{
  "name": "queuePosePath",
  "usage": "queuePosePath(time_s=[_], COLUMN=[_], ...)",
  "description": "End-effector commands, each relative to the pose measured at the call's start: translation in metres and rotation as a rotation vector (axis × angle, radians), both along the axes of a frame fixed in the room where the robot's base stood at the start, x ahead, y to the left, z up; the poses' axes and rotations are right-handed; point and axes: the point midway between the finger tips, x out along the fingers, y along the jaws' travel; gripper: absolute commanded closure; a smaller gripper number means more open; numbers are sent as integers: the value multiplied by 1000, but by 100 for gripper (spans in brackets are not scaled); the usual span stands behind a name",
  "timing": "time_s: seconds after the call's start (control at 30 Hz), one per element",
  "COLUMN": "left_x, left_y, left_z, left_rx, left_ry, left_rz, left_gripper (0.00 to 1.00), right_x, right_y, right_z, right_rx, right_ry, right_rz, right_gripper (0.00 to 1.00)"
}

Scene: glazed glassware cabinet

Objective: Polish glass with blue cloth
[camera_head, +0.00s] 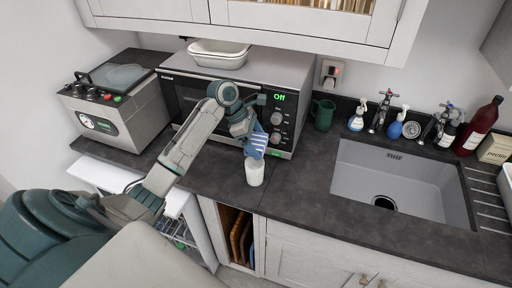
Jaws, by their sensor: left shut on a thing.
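My left gripper (252,135) reaches in over the dark counter in front of the microwave. It points down and is shut on the blue cloth (257,143), which shows as a small blue and white striped patch. A pale, whitish glass (255,173) stands upright on the counter near its front edge, directly below the cloth. The cloth's lower end meets the glass's rim in the picture; I cannot tell whether it goes inside. The fingertips are partly hidden by the cloth. My right gripper is not in view.
A microwave (286,137) stands right behind the glass, with a white dish (218,54) on top. A steel appliance (120,105) is at left. A green mug (322,114), spray bottles and a sink (400,175) are at right. The counter between glass and sink is clear.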

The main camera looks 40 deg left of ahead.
Motion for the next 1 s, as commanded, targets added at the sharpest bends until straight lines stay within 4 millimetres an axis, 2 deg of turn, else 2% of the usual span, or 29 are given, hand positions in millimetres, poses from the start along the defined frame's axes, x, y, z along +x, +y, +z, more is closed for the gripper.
queuePosePath(time_s=[0.07, 0.13, 0.33, 0.47, 0.6, 0.7, 0.83, 1.0], left_x=[0, 0, 0, 0, 0, 0, 0, 0], left_y=[1, 1, 1, 1, 2, 2, 2, 2], left_z=[0, -2, -17, -35, -49, -54, -56, -54], left_rx=[1, 1, -1, 1, 1, 1, 1, 1], left_ry=[1, 1, 1, 2, -1, -1, 0, 0], left_rz=[1, 1, 0, 0, 0, 0, 0, 0], left_gripper=[34, 34, 34, 34, 34, 34, 34, 34], right_x=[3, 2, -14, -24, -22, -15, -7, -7], right_y=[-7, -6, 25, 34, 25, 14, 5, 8], right_z=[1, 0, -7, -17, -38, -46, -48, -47], right_rx=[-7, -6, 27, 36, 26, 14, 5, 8], right_ry=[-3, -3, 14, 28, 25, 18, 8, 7], right_rz=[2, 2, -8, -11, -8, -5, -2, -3], right_gripper=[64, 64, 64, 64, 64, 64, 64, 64])
